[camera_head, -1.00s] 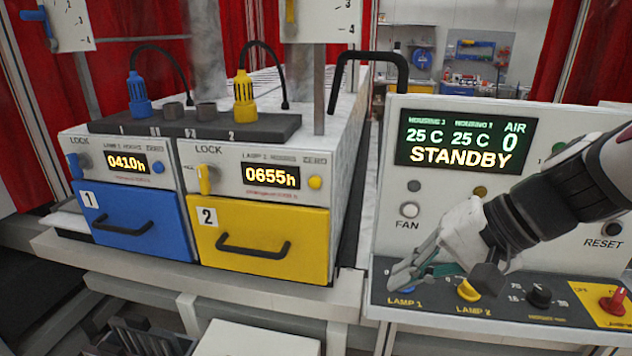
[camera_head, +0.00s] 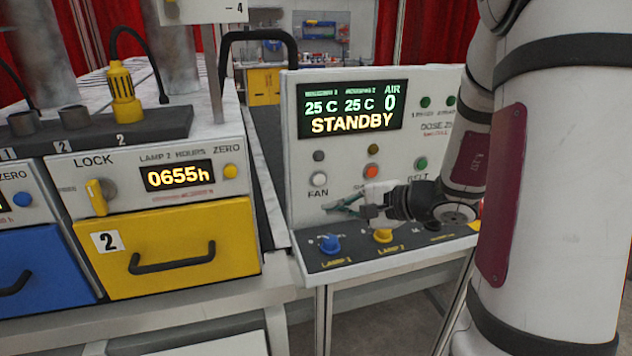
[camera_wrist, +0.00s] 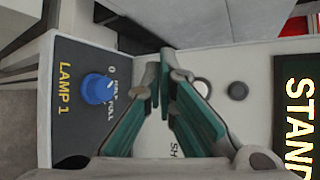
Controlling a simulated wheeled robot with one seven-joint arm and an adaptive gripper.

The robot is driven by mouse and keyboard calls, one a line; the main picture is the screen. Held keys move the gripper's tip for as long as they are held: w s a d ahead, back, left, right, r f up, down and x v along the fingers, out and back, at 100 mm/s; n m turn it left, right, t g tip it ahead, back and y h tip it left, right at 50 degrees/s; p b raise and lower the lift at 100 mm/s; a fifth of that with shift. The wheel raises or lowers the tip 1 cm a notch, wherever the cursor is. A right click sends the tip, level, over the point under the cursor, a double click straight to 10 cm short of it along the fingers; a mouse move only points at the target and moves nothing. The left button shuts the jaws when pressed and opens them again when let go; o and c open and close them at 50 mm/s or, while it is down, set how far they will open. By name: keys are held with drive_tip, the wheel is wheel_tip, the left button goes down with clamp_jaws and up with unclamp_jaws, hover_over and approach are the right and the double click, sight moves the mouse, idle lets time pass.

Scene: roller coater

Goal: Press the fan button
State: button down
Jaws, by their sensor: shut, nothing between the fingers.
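The fan button (camera_head: 318,179) is a round white button above the FAN label on the white control panel (camera_head: 300,219). In the wrist view the white button (camera_wrist: 201,88) shows just right of the fingers, partly covered by one of them. My gripper (camera_head: 330,208) points left in front of the panel, a little below the button and its label. Its green-padded fingers are shut and empty, with the tips (camera_wrist: 162,78) together in the wrist view. I cannot tell whether the tips touch the panel.
A blue LAMP 1 knob (camera_head: 329,244) and a yellow LAMP 2 knob (camera_head: 383,236) stand on the dark lower ledge, close below my gripper. The display (camera_head: 352,110) reads STANDBY. A dark round indicator (camera_head: 319,156) sits above the button. A yellow drawer unit (camera_head: 168,246) is at left.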

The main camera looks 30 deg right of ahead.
sight(319, 179)
drive_tip(key=w, duration=0.3)
drive_tip(key=w+d+b, duration=0.1)
drive_tip(key=w, duration=0.1)
drive_tip(key=w+b, duration=0.1)
drive_tip(key=w, duration=0.2)
drive_tip(key=shift+w+d, duration=0.3)
drive_tip(key=shift+w, duration=0.05)
idle(1.4)
drive_tip(key=shift+w+d+b, duration=0.1)
drive_tip(key=shift+w+b, duration=0.25)
drive_tip(key=shift+w, duration=0.05)
drive_tip(key=shift+w+d+b, duration=0.1)
drive_tip(key=shift+w+b, duration=0.2)
drive_tip(key=shift+w, duration=0.1)
idle(0.7)
drive_tip(key=shift+s, duration=0.85)
drive_tip(key=shift+a, duration=0.2)
